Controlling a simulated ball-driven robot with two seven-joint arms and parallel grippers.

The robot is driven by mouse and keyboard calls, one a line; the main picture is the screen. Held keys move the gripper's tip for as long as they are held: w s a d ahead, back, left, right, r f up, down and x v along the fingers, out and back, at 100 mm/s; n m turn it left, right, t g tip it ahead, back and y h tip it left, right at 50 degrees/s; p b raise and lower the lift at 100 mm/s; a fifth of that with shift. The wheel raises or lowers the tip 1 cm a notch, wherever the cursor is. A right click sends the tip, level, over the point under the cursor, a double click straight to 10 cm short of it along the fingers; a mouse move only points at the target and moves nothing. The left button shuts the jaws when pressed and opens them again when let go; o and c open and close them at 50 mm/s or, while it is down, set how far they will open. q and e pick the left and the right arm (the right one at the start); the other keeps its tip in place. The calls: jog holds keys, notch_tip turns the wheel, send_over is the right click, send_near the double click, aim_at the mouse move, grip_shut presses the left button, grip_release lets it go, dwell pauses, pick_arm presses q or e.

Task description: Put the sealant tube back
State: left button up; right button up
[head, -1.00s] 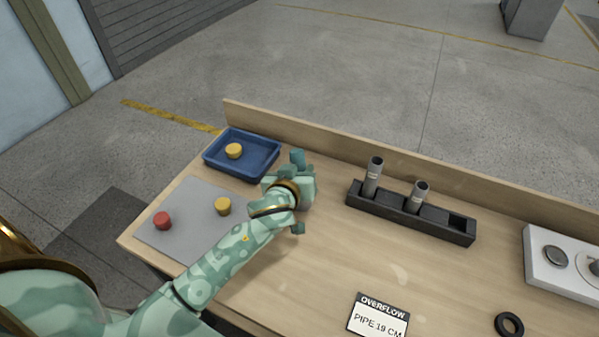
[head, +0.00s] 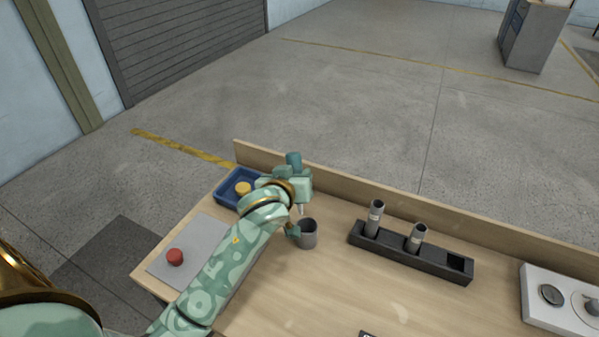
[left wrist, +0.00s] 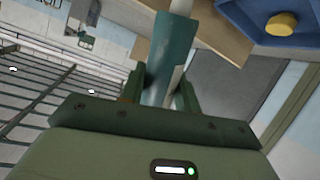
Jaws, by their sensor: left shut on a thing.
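My left gripper (head: 299,186) is shut on a teal sealant tube (head: 293,160) with a pale nozzle. The tube stands roughly upright in the head view, nozzle down. The nozzle tip is just over a grey cup (head: 308,235) on the bench and looks apart from its rim; I cannot tell the exact gap. In the left wrist view the tube (left wrist: 163,55) sits between the fingers, with its pale nozzle at the top edge. My right gripper is out of view.
A blue tray (head: 222,198) holding a yellow piece (head: 243,187) lies behind my arm. A red piece (head: 175,257) sits on a grey mat (head: 200,236). To the right are a black rack (head: 440,268) with two grey pipes and a white panel (head: 536,312).

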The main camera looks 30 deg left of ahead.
pick_arm(q)
jog(key=s+d, duration=0.2)
jog(key=s, duration=0.8)
jog(key=w+d+m+t+b, duration=0.25)
jog(key=w+b, duration=0.25)
jog(key=w, duration=0.4)
notch_tip(320, 180, down, 10)
jog(key=t+b, duration=0.1)
jog(key=b, duration=0.4)
jog(key=shift+s+a+y, duration=0.15)
jog(key=shift+s+y, duration=0.2)
jog(key=shift+y, duration=0.05)
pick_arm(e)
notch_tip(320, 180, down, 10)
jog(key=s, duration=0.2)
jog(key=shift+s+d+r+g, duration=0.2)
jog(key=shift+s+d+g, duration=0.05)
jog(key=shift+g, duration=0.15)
pick_arm(q)
jog(key=shift+f, duration=0.1)
jog(key=shift+f, duration=0.1)
